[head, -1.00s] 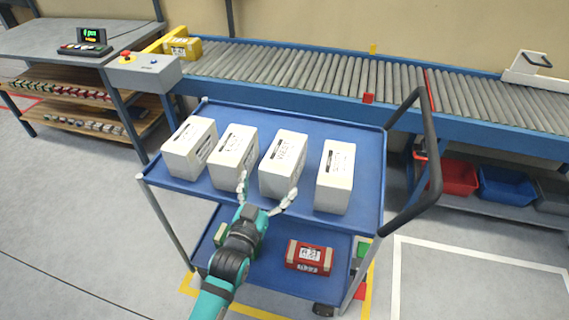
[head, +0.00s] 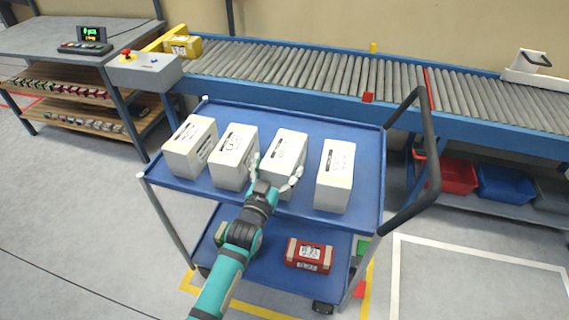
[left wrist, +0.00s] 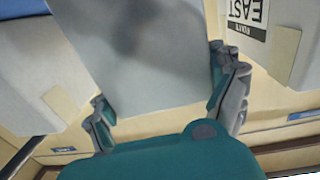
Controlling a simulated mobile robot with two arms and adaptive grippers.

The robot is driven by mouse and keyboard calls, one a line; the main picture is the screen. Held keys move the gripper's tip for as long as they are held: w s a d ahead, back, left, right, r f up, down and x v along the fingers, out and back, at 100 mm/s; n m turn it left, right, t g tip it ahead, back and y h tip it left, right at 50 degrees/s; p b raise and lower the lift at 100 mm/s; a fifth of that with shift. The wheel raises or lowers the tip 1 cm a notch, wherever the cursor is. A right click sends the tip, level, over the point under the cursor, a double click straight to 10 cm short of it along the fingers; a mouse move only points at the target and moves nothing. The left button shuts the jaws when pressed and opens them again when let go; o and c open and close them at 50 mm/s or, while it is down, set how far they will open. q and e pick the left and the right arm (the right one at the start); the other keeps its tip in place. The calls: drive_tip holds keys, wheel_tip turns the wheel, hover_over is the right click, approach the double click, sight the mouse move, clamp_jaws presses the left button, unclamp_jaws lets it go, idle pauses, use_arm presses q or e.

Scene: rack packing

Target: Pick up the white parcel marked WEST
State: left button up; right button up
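Several white parcels stand in a row on the blue cart's top deck (head: 245,113). The third from the left is the WEST parcel (head: 287,148); its label reads most clearly in the earlier head frame. My left gripper (head: 277,174) is open, its fingers spread to either side of that parcel's near end. In the left wrist view the parcel's plain grey-white face (left wrist: 150,55) fills the space between the fingers. Contact on both sides cannot be made out. A parcel marked EAST (left wrist: 282,40) is beside the right-hand finger. My right gripper is not in view.
White parcels stand close on the left (head: 234,155) and right (head: 335,175) of the WEST parcel. A red box (head: 309,254) lies on the lower shelf. The cart's black handle (head: 433,150) rises at right. A roller conveyor (head: 300,65) runs behind.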

use_arm(q)
drive_tip(key=c, duration=1)
drive_tip(key=shift+r, duration=0.15)
drive_tip(key=shift+c, duration=0.2)
